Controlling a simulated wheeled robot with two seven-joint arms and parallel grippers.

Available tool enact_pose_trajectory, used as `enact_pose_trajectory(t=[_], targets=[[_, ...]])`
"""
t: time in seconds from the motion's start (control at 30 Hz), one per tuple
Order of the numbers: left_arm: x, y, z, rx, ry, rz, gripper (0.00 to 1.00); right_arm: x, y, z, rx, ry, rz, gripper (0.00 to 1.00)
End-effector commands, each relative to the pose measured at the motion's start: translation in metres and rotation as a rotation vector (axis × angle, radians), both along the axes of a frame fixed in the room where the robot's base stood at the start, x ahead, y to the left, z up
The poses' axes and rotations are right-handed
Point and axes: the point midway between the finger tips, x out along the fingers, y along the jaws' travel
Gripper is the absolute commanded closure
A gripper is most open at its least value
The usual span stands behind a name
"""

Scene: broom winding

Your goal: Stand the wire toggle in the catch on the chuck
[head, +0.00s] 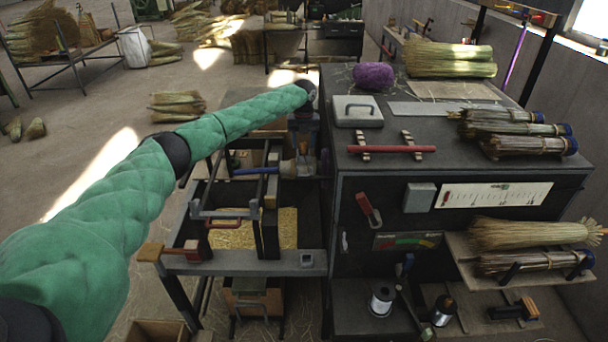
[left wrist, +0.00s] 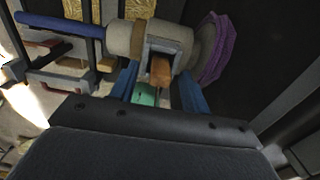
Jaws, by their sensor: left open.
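The chuck (left wrist: 122,38), a pale cylinder with a blue rod (left wrist: 60,22) at its left, lies across the top of the left wrist view; it shows small in the head view (head: 287,168). A grey square frame (left wrist: 147,48) sits on it, with an orange-brown block (left wrist: 161,70) inside. I cannot tell which part is the wire toggle and which the catch. My left gripper (left wrist: 160,95) is open, its blue fingers either side of the frame and block; contact is unclear. In the head view the gripper (head: 303,150) is mostly hidden by its wrist. My right gripper is out of view.
A dark bench (head: 345,180) stands right of the chuck. It carries a purple twine ball (head: 373,76), a grey lidded box (head: 357,111), a red bar (head: 391,149) and broom bundles (head: 525,145). A purple ring (left wrist: 215,50) is beside the chuck. A metal frame (head: 215,262) stands below.

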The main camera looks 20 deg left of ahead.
Motion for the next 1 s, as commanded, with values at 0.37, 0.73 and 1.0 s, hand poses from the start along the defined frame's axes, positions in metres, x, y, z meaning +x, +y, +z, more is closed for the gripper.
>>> enact_pose_trajectory(t=[0.37,0.73,1.0], targets=[[0.001,0.0,0.031,-0.001,-0.003,0.0,0.53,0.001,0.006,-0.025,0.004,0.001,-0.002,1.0],[0.001,0.0,0.073,-0.001,0.0,0.0,0.53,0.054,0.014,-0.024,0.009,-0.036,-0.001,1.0],[0.0,0.0,0.078,0.0,0.001,0.0,0.53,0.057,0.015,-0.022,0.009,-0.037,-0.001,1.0]])
